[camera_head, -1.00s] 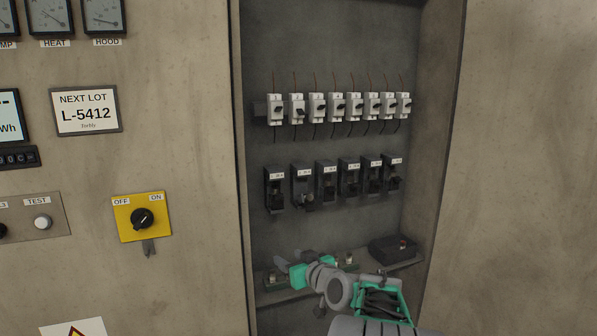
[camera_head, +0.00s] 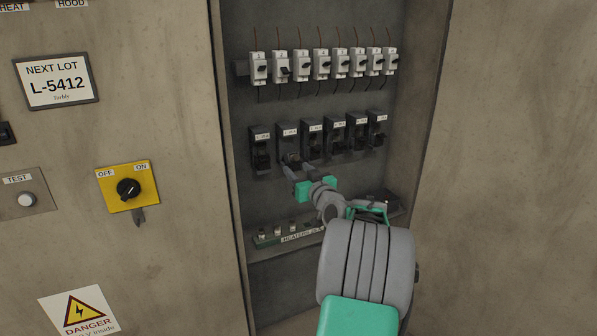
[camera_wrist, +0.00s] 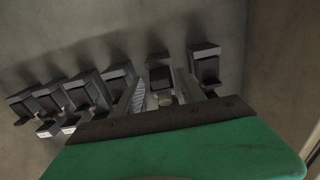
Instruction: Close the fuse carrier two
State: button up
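Fuse carrier two (camera_head: 287,143) is the second black unit from the left in the lower row of the cabinet, and my gripper partly hides it. My gripper (camera_head: 298,166) is in front of its lower part. In the wrist view, which looks upside down, a dark block of the carrier (camera_wrist: 160,76) lies between the two fingers of my gripper (camera_wrist: 160,92). The fingers stand apart on either side, with a small gap seeming to show. Whether they touch it is hard to tell. Carrier one (camera_head: 260,150) is just left; it also shows in the wrist view (camera_wrist: 205,66).
Carrier three (camera_head: 312,138) and several more stand close on the right. A row of white breakers (camera_head: 322,64) is above. A shelf with a terminal strip (camera_head: 290,236) is below. The cabinet side wall (camera_head: 425,120) bounds the right. A yellow switch (camera_head: 128,188) is outside, left.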

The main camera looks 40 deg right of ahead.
aim_at(296, 158)
grip_shut()
